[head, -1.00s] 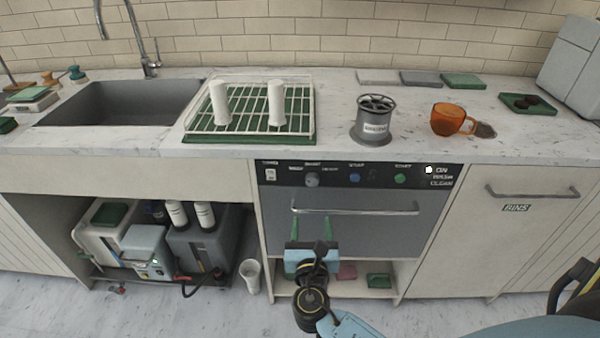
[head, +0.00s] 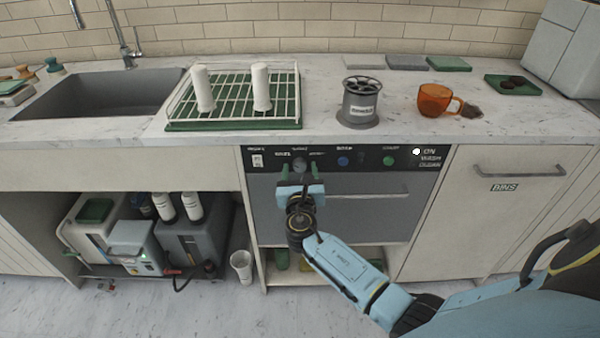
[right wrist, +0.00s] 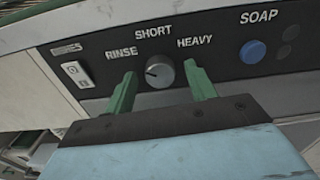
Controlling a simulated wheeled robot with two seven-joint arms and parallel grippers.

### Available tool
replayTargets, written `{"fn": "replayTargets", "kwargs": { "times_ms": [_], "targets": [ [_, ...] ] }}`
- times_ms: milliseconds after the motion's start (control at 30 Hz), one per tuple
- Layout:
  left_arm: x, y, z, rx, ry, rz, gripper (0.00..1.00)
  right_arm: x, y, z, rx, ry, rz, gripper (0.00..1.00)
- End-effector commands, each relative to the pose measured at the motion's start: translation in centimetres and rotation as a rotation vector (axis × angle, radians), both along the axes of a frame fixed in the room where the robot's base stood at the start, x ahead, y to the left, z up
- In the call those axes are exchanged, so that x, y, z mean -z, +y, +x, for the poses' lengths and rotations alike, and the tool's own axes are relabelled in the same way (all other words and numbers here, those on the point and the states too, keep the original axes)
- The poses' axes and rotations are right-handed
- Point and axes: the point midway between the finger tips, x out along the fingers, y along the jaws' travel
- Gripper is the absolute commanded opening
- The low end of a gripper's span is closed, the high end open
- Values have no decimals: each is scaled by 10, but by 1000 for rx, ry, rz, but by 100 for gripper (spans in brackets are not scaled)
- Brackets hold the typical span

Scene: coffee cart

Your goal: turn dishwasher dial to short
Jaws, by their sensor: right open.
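The dishwasher (head: 350,200) is set under the counter with a dark control panel (head: 405,160). Its grey dial (right wrist: 160,74) has RINSE, SHORT and HEAVY printed around it, and its dark mark points left, towards the RINSE side. In the head view the dial (head: 299,164) shows just above my right gripper (head: 300,172). My right gripper is open, its green fingers on either side of the dial in the right wrist view; I cannot tell whether they touch it. My left gripper is not in view.
A blue SOAP button (right wrist: 253,51) is right of the dial, and a white switch (right wrist: 76,74) is left. The door handle (head: 365,195) runs below the panel. A dish rack (head: 180,126), grey holder (head: 358,110) and orange cup (head: 434,100) stand on the counter.

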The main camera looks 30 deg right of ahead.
Motion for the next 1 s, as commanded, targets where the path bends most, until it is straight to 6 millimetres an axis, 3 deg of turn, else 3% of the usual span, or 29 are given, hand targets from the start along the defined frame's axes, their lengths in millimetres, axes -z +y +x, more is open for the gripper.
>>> {"fn": "replayTargets", "kwargs": {
  "times_ms": [200, 533, 900, 1000],
  "targets": [
    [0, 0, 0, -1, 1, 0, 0, 0, 0, 0, 0, 0, 0, 54],
    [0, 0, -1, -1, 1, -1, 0, 0, 0, 0, 0, 0, 0, 11],
    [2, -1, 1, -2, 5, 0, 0, 1, 0, 0, 0, -33, 55, 11],
    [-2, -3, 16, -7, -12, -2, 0, 1, 0, 0, 0, -63, 102, 11]
  ]
}}
